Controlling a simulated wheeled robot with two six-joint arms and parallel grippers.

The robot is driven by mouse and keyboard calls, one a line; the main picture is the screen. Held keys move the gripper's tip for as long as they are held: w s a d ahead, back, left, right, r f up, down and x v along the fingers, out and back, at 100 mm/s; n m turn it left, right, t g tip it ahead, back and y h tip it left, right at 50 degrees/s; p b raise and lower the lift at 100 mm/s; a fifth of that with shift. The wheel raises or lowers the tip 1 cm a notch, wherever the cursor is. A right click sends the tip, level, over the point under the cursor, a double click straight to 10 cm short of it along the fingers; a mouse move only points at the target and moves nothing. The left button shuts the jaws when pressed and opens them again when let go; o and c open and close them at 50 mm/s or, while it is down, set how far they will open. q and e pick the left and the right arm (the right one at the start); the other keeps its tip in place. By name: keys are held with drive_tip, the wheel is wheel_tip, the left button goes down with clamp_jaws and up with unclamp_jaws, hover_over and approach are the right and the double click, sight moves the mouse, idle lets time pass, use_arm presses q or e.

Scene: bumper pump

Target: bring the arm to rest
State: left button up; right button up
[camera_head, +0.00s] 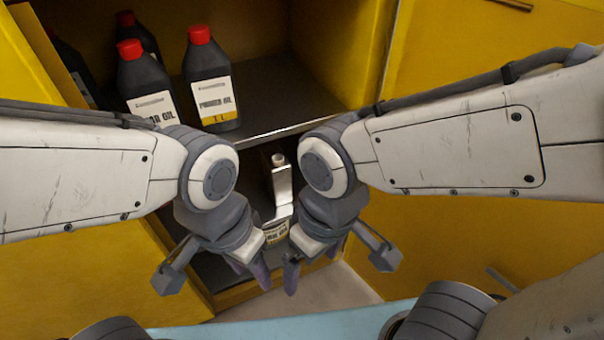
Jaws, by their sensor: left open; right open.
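My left gripper (252,268) and my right gripper (298,264) hang side by side, close together near the middle of the head view. Both are open, with their fingers pointing down, and nothing shows held in either. Behind them, in the lower part of the cabinet, a pale bottle-like object (281,185) stands in the gap between my two wrists. Its lower part is partly hidden by my grippers. A yellowish label (276,233) shows between them, and I cannot tell whether it belongs to that object.
Black oil bottles with red caps, including one in front (211,85), stand on the cabinet's upper shelf (290,95). Yellow cabinet panels (470,240) lie to either side. A light blue surface (270,328) runs along the bottom, close below my grippers.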

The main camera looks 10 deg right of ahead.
wheel_tip(320, 180, up, 26)
drive_tip(key=p, duration=2.5)
drive_tip(key=shift+r+p, duration=0.2)
drive_tip(key=shift+p, duration=0.15)
